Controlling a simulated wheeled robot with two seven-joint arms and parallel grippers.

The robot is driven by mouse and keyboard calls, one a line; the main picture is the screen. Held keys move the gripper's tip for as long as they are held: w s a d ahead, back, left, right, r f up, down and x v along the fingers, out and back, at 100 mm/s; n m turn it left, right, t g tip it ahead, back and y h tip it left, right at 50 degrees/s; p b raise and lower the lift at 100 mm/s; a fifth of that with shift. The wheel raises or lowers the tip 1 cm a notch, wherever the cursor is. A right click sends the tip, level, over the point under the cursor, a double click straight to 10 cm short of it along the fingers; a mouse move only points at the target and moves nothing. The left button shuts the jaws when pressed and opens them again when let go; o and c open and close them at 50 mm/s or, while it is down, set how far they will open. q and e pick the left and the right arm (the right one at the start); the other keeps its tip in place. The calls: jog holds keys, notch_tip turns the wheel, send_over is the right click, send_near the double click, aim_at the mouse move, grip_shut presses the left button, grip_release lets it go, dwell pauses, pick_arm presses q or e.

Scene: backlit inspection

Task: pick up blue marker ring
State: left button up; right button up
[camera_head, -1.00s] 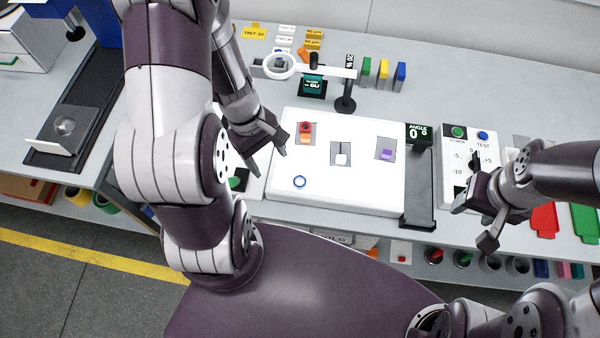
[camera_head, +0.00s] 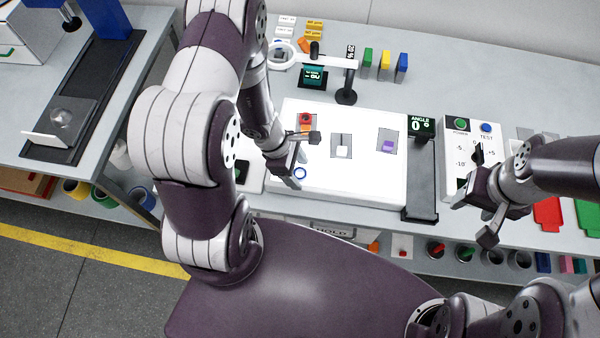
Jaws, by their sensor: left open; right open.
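The blue marker ring (camera_head: 300,172) lies flat on the front left part of the white lit panel (camera_head: 350,190). It is small, with a white centre. My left gripper (camera_head: 304,160) is open and hangs over the left part of the panel, right at the ring in the picture; one finger is close to the ring's left side. I cannot tell its exact height above the panel. My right gripper (camera_head: 470,220) is open and empty, in front of the control box with the buttons, apart from the ring.
On the panel are a red and orange piece (camera_head: 305,121), a white piece (camera_head: 343,152) and a purple piece (camera_head: 388,147). A magnifier stand (camera_head: 346,96) rises behind it. The angle display (camera_head: 421,125) and control box (camera_head: 463,135) stand to the right. The panel's front middle is clear.

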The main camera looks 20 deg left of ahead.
pick_arm(q)
jog(key=c, duration=1.1)
jog(key=shift+w, duration=0.1)
